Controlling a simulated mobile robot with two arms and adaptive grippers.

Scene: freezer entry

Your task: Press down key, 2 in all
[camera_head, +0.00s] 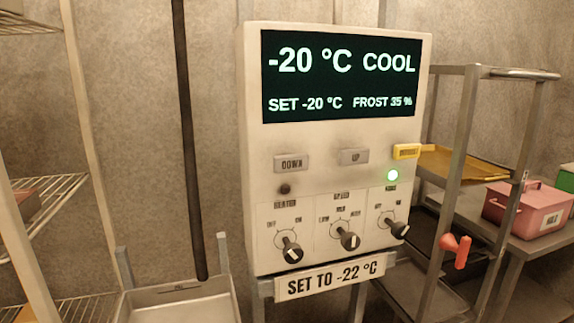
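A cream control panel (262,220) stands upright in the middle of the head view. Its dark display (340,78) reads -20 °C, COOL, SET -20 °C and FROST 35 %. The grey DOWN key (291,162) is at the left of the key row. The grey UP key (353,156) is beside it, and a yellow key (406,151) is at the right. A green lamp (392,175) is lit below the yellow key, and a dark lamp (285,189) sits below DOWN. A sign (330,281) under the panel reads SET TO -22 °C. Neither gripper shows.
Three black knobs (349,241) protrude from the panel's lower part. A dark vertical pole (188,140) stands left of it, above a metal basin (180,300). Wire shelves (45,215) are at the left. A metal rack (458,130) and a pink box (525,210) are at the right.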

